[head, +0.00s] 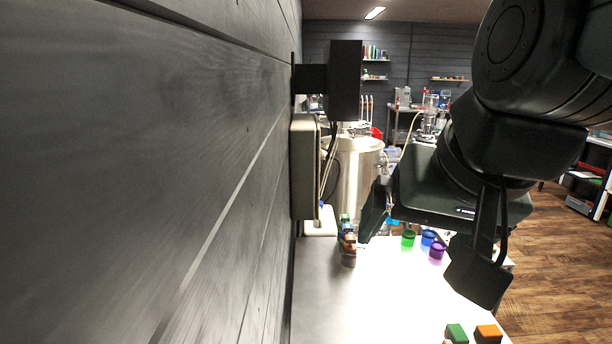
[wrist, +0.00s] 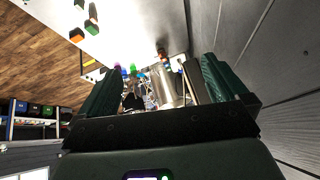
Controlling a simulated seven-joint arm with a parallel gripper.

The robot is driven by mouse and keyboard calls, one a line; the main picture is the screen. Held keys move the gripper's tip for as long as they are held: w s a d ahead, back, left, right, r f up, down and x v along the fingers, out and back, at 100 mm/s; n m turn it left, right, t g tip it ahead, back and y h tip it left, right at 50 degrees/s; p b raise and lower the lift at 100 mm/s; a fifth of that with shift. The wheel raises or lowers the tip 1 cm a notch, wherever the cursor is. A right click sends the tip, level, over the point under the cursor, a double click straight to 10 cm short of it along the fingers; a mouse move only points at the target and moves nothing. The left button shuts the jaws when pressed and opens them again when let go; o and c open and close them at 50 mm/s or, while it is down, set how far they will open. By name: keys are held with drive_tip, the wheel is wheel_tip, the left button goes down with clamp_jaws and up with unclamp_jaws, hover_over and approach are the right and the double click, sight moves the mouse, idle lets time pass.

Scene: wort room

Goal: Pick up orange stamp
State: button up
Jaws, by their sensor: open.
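An orange-topped block (head: 488,333) lies at the near right edge of the table, at the bottom of the head view. It also shows at the upper left of the wrist view (wrist: 77,35). Another small orange-brown piece (head: 349,241) stands in a row near the wall. The pieces are too small to tell which is the stamp. My gripper (head: 425,243) is open and empty above the table, its fingers wide apart. In the wrist view, the gripper (wrist: 163,68) has both fingers clear of the blocks.
A green-topped block (head: 456,334) sits beside the orange one. Green (head: 408,238), blue (head: 428,237) and purple (head: 437,251) pots stand toward the table's far right. A grey wall (head: 150,170) and a wall box (head: 305,165) bound the left. The white table's (head: 350,310) middle is clear.

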drive_tip(key=s+f, duration=0.1)
drive_tip(key=s+f+n, duration=0.1)
drive_tip(key=s, duration=0.1)
drive_tip(key=s+n, duration=0.1)
drive_tip(key=shift+s+a+f+g+h, duration=0.15)
drive_tip(key=shift+a+f+g+h, duration=0.15)
drive_tip(key=shift+a+f+g, duration=0.1)
drive_tip(key=shift+c, duration=0.8)
drive_tip(key=shift+s+f, duration=0.25)
drive_tip(key=shift+s, duration=0.05)
drive_tip(key=shift+c, duration=1.2)
drive_tip(key=shift+n, duration=0.3)
drive_tip(key=shift+c, duration=1)
drive_tip(key=shift+d, duration=0.1)
drive_tip(key=shift+w, duration=0.1)
